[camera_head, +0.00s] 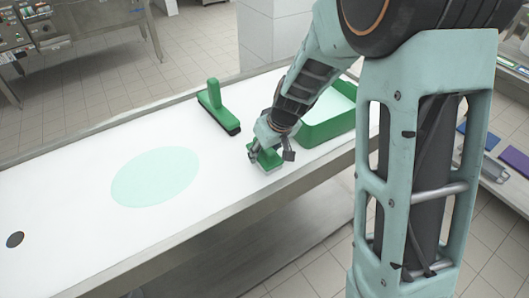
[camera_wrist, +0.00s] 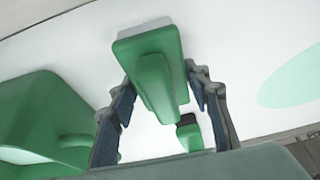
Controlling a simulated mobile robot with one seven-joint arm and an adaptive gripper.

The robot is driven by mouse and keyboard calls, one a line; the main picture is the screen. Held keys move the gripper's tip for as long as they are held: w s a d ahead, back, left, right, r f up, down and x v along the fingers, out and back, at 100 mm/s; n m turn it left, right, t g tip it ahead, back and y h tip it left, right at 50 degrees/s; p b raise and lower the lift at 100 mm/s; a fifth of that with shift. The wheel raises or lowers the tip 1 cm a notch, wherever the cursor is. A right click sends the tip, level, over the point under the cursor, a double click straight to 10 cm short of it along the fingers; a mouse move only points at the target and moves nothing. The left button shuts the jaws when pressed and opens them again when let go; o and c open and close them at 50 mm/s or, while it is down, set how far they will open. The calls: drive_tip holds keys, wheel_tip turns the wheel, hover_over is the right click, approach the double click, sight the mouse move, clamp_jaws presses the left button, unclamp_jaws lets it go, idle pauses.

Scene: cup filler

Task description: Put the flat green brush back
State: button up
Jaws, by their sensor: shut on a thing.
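The flat green brush (camera_head: 268,162) has a rectangular block and a raised ridge-like grip. My gripper (camera_head: 267,152) is over it, shut on it, near the front edge of the white table. In the wrist view the brush (camera_wrist: 160,50) lies between the two fingers of my gripper (camera_wrist: 163,92), its block reaching out beyond them. It is on the table or just above it; I cannot tell which. My fingers hide part of it in the head view.
A green tray (camera_head: 309,137) with raised walls stands right of my gripper. A second green brush (camera_head: 214,96) with an upright handle and dark bristles stands behind, to the left.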

drive_tip(key=shift+f, duration=0.15)
drive_tip(key=o, duration=1.1)
drive_tip(key=shift+r, duration=0.35)
drive_tip(key=p+v, duration=0.1)
drive_tip(key=v, duration=1)
drive_tip(key=shift+r, duration=0.35)
drive_tip(key=shift+s+d, duration=0.1)
